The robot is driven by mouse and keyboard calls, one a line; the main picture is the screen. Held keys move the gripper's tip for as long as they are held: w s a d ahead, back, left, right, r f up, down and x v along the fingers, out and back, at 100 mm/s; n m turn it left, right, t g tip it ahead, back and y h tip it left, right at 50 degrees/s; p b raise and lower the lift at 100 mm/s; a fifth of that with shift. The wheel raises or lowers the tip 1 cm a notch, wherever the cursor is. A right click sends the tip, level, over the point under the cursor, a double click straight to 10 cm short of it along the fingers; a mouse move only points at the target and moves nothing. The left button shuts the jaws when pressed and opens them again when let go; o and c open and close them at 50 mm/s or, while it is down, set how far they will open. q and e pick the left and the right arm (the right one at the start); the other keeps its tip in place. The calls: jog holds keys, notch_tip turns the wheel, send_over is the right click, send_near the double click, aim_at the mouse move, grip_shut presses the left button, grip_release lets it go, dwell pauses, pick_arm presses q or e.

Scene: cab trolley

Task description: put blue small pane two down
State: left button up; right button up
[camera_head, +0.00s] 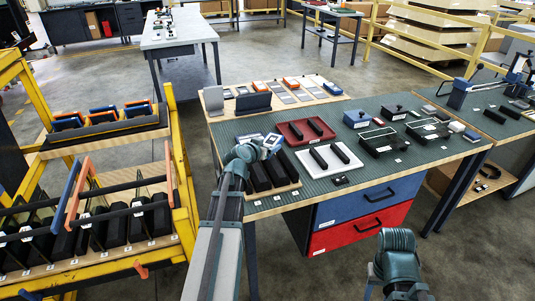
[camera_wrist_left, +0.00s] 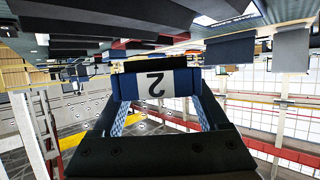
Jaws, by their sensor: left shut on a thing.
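My left gripper (camera_head: 268,146) is over the near left part of the green-topped table. In the left wrist view my left gripper (camera_wrist_left: 158,100) is shut on the blue small pane two (camera_wrist_left: 178,84), whose blue edge carries a white label with an upside-down 2. In the head view the pane (camera_head: 273,141) is small and partly hidden by the gripper. Black slotted blocks (camera_head: 262,178) stand just below the gripper in the picture; I cannot tell whether the pane touches them. My right arm shows at the bottom right; its gripper is out of view.
The table (camera_head: 440,158) bears a red tray (camera_head: 290,137), a white tray (camera_head: 312,165), blue boxes (camera_head: 357,118) and wire-handled black boxes (camera_head: 378,143). A dark upright panel (camera_head: 254,103) stands behind the gripper. A yellow trolley (camera_head: 182,190) with numbered black slots stands left.

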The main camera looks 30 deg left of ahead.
aim_at(268, 162)
pick_arm(q)
jog(key=shift+f+b, duration=1)
jog(key=shift+f, duration=0.35)
jog(key=shift+f+b, duration=0.3)
jog(key=shift+s+f, duration=0.1)
jog(key=shift+f, duration=0.05)
jog(key=shift+s+d+b, duration=0.1)
jog(key=shift+b, duration=0.25)
